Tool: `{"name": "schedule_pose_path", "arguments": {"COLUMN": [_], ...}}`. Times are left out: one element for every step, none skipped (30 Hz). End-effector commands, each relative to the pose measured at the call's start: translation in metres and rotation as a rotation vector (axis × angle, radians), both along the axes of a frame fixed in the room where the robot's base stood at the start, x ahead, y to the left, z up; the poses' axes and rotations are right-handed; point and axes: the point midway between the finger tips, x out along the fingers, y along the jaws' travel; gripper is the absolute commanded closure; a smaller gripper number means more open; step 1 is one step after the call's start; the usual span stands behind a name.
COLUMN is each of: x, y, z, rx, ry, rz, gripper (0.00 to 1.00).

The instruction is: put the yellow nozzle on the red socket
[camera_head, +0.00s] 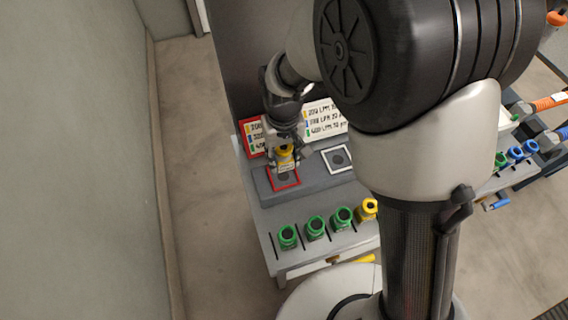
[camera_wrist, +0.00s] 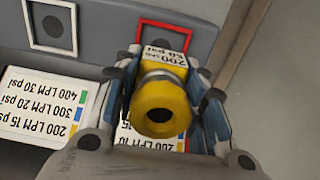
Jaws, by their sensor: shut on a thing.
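My gripper (camera_head: 287,150) is shut on a yellow nozzle (camera_head: 284,164). In the wrist view my gripper (camera_wrist: 165,95) has a finger on each side of the yellow nozzle (camera_wrist: 160,106), whose dark opening faces the camera. The red socket (camera_head: 283,182) is a red square frame on the grey raised block. The nozzle is over the back part of this frame in the head view and hides part of it. In the wrist view the red frame (camera_wrist: 199,35) shows beyond the nozzle. I cannot tell whether the nozzle touches the socket.
A white-framed socket (camera_head: 338,159) is to the right on the same block; it also shows in the wrist view (camera_wrist: 50,24). Green nozzles (camera_head: 315,228) and another yellow nozzle (camera_head: 367,209) stand along the table's front. Label signs (camera_head: 322,119) stand behind. A wall is left.

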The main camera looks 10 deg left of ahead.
Motion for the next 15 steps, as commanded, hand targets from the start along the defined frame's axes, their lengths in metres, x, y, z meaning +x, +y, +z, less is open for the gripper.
{"name": "schedule_pose_path", "arguments": {"x": [0.0, 0.0, 0.0, 0.0, 0.0, 0.0, 0.0, 0.0, 0.0, 0.0, 0.0, 0.0, 0.0, 0.0, 0.0], "y": [0.0, 0.0, 0.0, 0.0, 0.0, 0.0, 0.0, 0.0, 0.0, 0.0, 0.0, 0.0, 0.0, 0.0, 0.0], "z": [-0.011, -0.015, -0.018, -0.021, -0.022, -0.024, -0.025, -0.027, -0.031, -0.034, -0.039, -0.046, -0.051, -0.056, -0.062], "rx": [-0.001, 0.0, -0.001, -0.001, 0.0, 0.001, 0.001, 0.001, 0.001, 0.0, -0.001, -0.001, -0.001, -0.001, -0.001], "ry": [0.001, 0.0, 0.001, 0.001, 0.0, -0.001, -0.001, -0.002, -0.001, 0.0, 0.001, 0.002, 0.001, 0.001, 0.002], "rz": [0.0, 0.0, 0.0, 0.0, 0.0, 0.0, 0.0, 0.0, 0.0, 0.0, 0.0, 0.0, 0.0, 0.0, 0.0], "gripper": [0.93, 0.93, 0.93, 0.93, 0.93, 0.93, 0.93, 0.93, 0.93, 0.93, 0.93, 0.93, 0.93, 0.93, 0.93]}}
